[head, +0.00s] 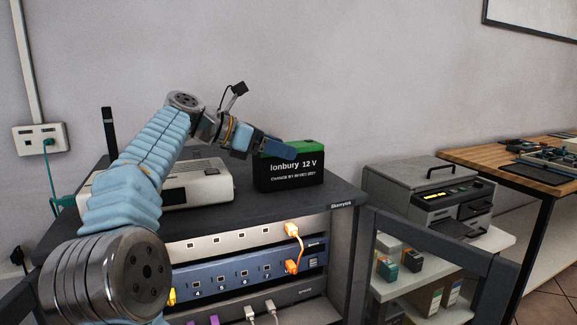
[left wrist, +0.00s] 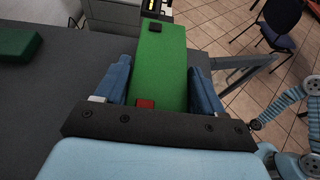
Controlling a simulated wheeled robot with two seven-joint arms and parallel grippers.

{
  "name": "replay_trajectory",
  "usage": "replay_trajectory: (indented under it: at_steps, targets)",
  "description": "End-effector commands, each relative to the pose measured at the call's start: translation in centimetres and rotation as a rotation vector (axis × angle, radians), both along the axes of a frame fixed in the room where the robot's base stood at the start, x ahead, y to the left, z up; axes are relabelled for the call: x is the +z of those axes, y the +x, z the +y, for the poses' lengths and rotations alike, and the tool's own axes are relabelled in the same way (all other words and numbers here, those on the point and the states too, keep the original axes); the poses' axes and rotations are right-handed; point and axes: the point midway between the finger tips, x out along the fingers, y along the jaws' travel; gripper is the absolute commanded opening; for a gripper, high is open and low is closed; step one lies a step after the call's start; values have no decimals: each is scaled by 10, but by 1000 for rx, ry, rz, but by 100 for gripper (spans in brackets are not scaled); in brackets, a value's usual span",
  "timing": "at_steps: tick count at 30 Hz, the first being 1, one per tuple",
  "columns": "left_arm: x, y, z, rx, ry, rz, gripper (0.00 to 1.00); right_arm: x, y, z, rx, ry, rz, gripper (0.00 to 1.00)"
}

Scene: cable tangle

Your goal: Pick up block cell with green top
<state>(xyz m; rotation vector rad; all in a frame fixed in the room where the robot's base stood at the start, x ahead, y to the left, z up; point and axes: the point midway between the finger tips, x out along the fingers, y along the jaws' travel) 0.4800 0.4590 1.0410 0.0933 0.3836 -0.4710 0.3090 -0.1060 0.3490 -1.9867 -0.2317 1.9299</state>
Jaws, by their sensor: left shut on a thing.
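The block cell (head: 290,172) is a black box with a green top, lettered "Ionbury 12 V". It stands upright on the dark top of the rack cabinet, near its right end. My left gripper (head: 277,147) reaches it from the upper left. In the left wrist view the green top (left wrist: 160,60) lies between the two blue fingers of the left gripper (left wrist: 161,84), which is shut on the block. A red terminal shows near the palm and a black one at the far end. The block's underside is hidden. My right gripper is not visible.
A grey device (head: 205,184) with a black antenna stands left of the block. Below is a rack (head: 240,275) with orange plugs. A printer-like machine (head: 430,193) stands on a shelf to the right. The left wrist view also shows a dark green object (left wrist: 18,44) on the cabinet.

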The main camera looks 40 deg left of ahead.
Motion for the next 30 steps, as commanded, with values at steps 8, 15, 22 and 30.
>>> replay_trajectory:
  at_steps: [8, 15, 22, 30]
  targets:
    - [2, -1, -1, -2, 2, -4, 0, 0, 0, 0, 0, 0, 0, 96]
    - [2, 0, -1, -2, 2, -3, 0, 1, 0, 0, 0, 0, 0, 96]
    - [15, 0, 0, -2, 3, -4, 0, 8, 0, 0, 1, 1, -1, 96]
    - [46, 1, -12, -6, 4, -9, 0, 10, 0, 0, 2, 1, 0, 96]
